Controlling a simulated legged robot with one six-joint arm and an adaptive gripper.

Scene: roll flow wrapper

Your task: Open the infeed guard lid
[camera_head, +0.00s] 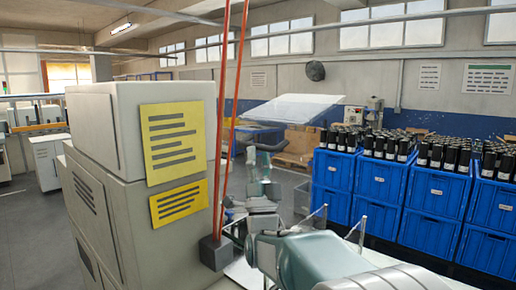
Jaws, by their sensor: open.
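A pale, see-through panel (295,108), which looks like the infeed guard lid, shows in the middle of the head view, tilted, beyond my arm. Its hinge and handle cannot be made out. My arm reaches from the bottom right toward the middle, and my gripper (264,150) is at its far end, small and dark, just below the panel's near left part. It looks open, with nothing seen in it. Whether it touches the panel cannot be told. The machine part under the panel is mostly hidden by my arm and the grey cabinet.
A tall grey cabinet (112,140) with yellow labels stands close on the left. Two thin red uprights (230,120) rise from a dark block (215,253) beside my arm. Blue crates (436,193) with dark bottles stand at right. Grey floor (36,225) is open at far left.

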